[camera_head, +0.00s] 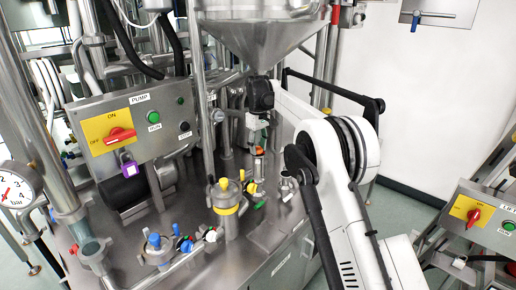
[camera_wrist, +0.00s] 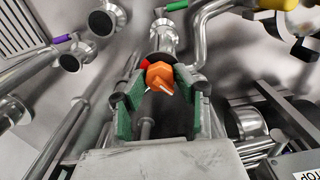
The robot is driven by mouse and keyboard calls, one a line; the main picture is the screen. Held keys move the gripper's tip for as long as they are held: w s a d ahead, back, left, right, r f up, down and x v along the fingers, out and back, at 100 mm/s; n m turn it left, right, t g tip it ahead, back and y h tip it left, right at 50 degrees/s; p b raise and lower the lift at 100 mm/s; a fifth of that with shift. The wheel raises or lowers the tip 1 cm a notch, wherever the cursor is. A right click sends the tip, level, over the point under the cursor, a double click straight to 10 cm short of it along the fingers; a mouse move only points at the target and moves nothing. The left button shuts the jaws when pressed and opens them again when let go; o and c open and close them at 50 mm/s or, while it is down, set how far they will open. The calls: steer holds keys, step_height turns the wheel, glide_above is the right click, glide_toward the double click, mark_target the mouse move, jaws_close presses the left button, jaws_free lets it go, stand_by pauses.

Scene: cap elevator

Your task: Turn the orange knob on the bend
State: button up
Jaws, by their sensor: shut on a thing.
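The orange knob (camera_wrist: 160,76) is in the middle of the wrist view, with a pale pointer mark on its face. It sits at the end of a metal pipe bend (camera_wrist: 163,36). My gripper (camera_wrist: 157,88) has its green-padded fingers on either side of the knob and is shut on it. In the head view my gripper (camera_head: 257,138) reaches down under the steel hopper, and a bit of the orange knob (camera_head: 260,150) shows at its tip. The far side of the knob is hidden.
A pump panel (camera_head: 135,125) with a red switch stands to the left. A yellow-topped valve (camera_head: 226,195) and several blue-handled valves stand in front on the steel deck. The hopper (camera_head: 262,35) hangs above. A lift panel (camera_head: 480,215) is at the far right.

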steer(key=shift+n, duration=0.4)
steer(key=o, duration=1.1)
steer(key=shift+r, duration=3.75)
